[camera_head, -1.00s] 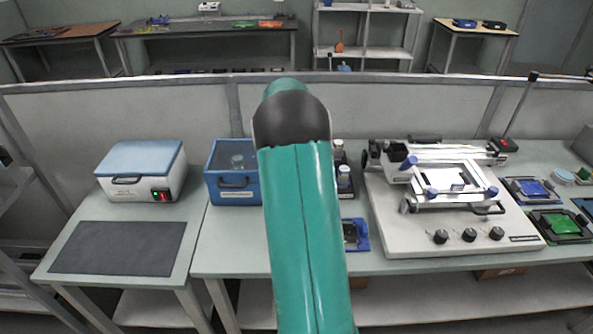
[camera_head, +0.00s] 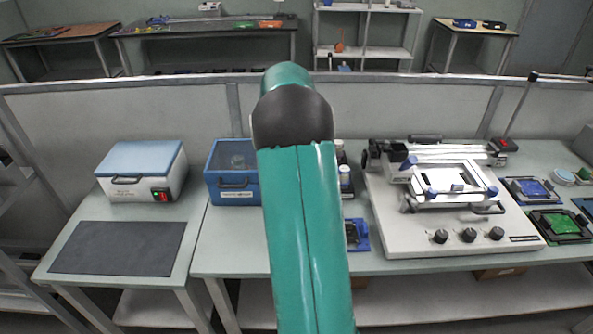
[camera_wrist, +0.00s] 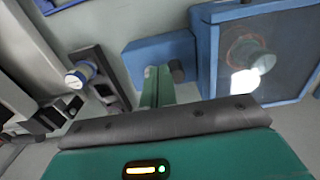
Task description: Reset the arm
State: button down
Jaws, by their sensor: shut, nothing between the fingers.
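My teal arm rises through the middle of the head view and hides my gripper there. In the wrist view my gripper (camera_wrist: 157,72) shows as two slim green fingers close together, with nothing seen between them.
A white stencil machine (camera_head: 400,230) fills the bench to the right. Small white-capped bottles (camera_head: 345,175) stand behind my arm. A white heater box with a blue lid (camera_head: 140,165) and a dark mat (camera_head: 118,247) are on the left table. Green and blue boards lie far right.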

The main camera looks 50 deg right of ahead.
jog(key=shift+r, duration=0.25)
dwell(0.4)
jog(key=s+a+r+n+t, duration=0.15)
jog(key=a+r, duration=0.45)
jog(key=a, duration=0.6)
jog(key=s+a+r+n+t, duration=0.1)
jog(key=a+r+n, duration=0.3)
jog(key=a, duration=0.7)
jog(key=s+a+n+t, duration=0.3)
jog(key=s+a+n, duration=0.1)
jog(key=s+a, duration=1.1)
jog(key=a, duration=0.4)
jog(key=shift+s+a+f, duration=0.15)
jog(key=shift+s, duration=0.2)
jog(key=c, duration=2.2)
grip_release()
